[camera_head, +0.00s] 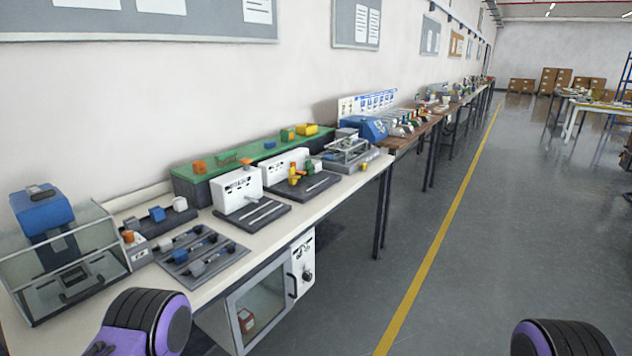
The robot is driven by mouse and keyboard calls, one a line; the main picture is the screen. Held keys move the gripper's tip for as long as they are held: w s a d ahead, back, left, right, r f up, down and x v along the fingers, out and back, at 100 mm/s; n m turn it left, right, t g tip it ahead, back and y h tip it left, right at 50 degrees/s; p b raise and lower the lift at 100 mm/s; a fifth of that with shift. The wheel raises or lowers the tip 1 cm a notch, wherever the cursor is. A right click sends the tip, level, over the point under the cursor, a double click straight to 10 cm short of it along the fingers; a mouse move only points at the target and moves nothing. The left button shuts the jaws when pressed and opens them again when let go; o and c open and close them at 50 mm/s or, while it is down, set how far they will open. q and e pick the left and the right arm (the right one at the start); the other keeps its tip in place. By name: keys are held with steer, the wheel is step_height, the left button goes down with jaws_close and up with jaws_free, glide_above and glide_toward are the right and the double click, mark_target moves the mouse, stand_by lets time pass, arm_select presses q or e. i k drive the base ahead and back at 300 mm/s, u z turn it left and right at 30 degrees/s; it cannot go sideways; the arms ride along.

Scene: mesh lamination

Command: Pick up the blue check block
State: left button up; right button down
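A small blue block (157,214) sits on the grey stand (143,240) on the white-topped bench, between a dark block and a light grey block (180,204). I cannot tell from the picture alone which is the check block. Purple and black links of my arms show at the bottom left and bottom right. Neither gripper is in view.
A clear-walled blue machine (42,209) stands at the bench's left end. White boxes (237,190) and the long green case (186,185) stand to the right and behind. An oven-like cabinet (262,303) is under the bench. The floor (480,240) to the right is clear.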

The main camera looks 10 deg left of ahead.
mark_target(271, 144)
steer(key=u, duration=0.3)
steer(key=i, duration=0.9)
steer(key=u, duration=0.25)
steer(key=k, duration=1.3)
steer(key=z, duration=0.65)
steer(key=i, duration=0.7)
steer(key=z, duration=0.75)
steer(key=i, duration=1.65)
steer(key=u, duration=0.75)
